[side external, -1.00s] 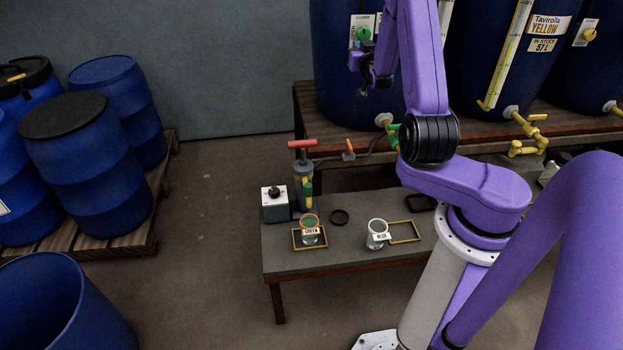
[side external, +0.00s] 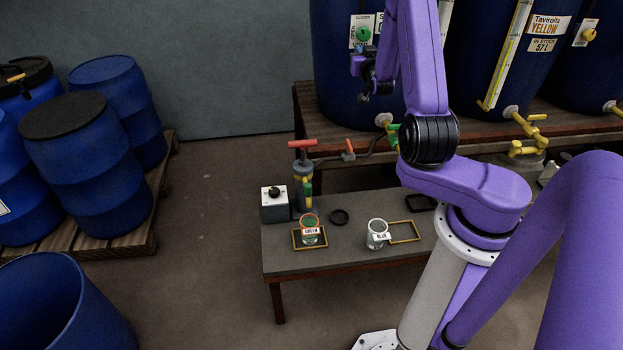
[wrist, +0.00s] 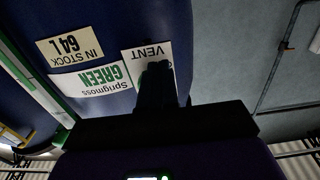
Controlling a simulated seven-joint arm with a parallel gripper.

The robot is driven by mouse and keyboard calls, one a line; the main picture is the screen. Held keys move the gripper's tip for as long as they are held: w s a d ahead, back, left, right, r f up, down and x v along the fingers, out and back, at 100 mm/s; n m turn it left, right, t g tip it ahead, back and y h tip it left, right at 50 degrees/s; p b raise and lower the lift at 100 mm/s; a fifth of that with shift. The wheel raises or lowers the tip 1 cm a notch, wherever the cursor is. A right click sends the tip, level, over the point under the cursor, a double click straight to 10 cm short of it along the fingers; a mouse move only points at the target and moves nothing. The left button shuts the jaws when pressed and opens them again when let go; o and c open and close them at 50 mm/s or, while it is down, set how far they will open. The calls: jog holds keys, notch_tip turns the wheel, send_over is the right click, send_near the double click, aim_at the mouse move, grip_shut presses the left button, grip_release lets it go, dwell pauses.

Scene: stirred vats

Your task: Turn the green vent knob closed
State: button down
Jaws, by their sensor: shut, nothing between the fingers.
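The green vent knob (side external: 364,34) is on a white plate on the front of the left blue vat (side external: 335,70). The plate has an OPEN mark at its left and a mark along its top. Which way the knob points is too small to tell. My gripper (side external: 363,96) is shut and empty, below the knob and apart from it in the side view.
A yellow-labelled vat (side external: 480,60) stands to the right, with yellow valves (side external: 528,130). A low bench (side external: 345,255) below holds two jars and a hand pump. Blue drums (side external: 85,165) stand at left.

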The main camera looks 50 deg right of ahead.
jog(key=shift+v, duration=2.1)
jog(key=w+d, duration=0.2)
jog(key=d, duration=0.4)
jog(key=shift+w, duration=0.2)
jog(key=shift+d+r, duration=0.1)
jog(key=shift+r, duration=0.1)
